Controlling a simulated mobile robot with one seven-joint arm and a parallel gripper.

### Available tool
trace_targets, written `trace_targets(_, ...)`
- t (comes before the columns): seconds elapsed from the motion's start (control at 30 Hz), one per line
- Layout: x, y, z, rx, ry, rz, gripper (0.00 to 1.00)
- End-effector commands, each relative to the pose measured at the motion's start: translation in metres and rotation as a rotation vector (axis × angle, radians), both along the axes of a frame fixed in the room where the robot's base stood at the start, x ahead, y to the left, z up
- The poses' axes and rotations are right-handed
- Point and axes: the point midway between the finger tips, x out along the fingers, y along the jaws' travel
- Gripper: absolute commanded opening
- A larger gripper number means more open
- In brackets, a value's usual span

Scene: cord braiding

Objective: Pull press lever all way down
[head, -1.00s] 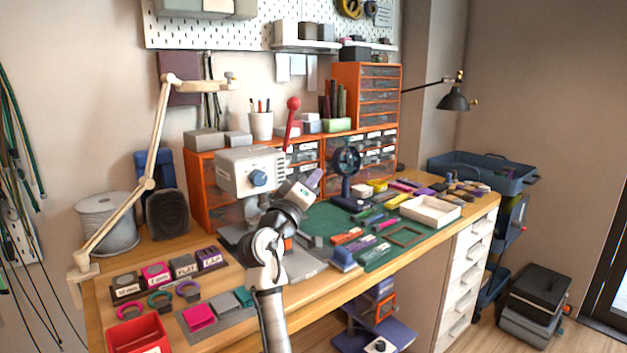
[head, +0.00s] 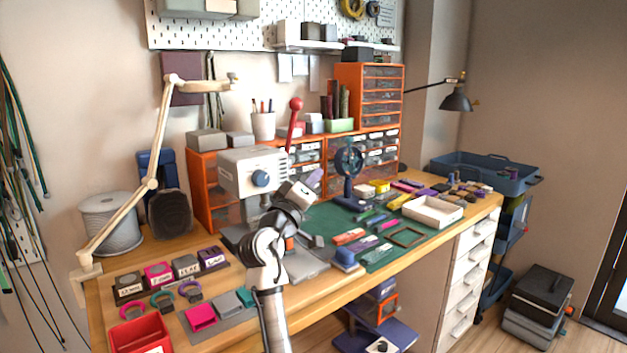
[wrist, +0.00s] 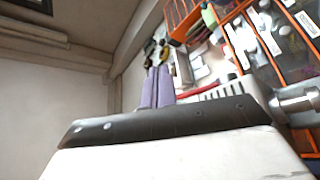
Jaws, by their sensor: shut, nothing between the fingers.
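The press (head: 240,172) is a pale grey box with a blue knob on its front, standing on the bench. Its red lever (head: 293,128) stands up on the right side, close to upright, with a red ball (head: 296,104) on top. My gripper (head: 316,177) is in front and to the right of the press head, well below the ball and apart from it. In the wrist view, its purple fingers (wrist: 157,87) are together with nothing between them. A red bar shows just beyond them; I cannot tell whether it is the lever.
Orange drawer units (head: 330,153) stand behind the press. A small black fan-like stand (head: 349,165) is right of my gripper. A jointed cream lamp arm (head: 150,183) rises at the left. Small parts and a white tray (head: 432,211) cover the right of the bench.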

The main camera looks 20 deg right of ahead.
Motion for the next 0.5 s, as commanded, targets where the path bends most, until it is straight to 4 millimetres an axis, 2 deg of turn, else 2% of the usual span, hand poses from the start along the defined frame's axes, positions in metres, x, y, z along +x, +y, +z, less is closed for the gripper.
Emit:
trace_targets(0.13,-0.002,0.003,-0.002,-0.001,0.000,0.001,0.00)
trace_targets(0.27,-0.013,0.015,-0.009,0.000,0.001,0.002,0.00)
trace_targets(0.5,-0.048,0.053,-0.028,0.000,0.000,0.004,0.00)
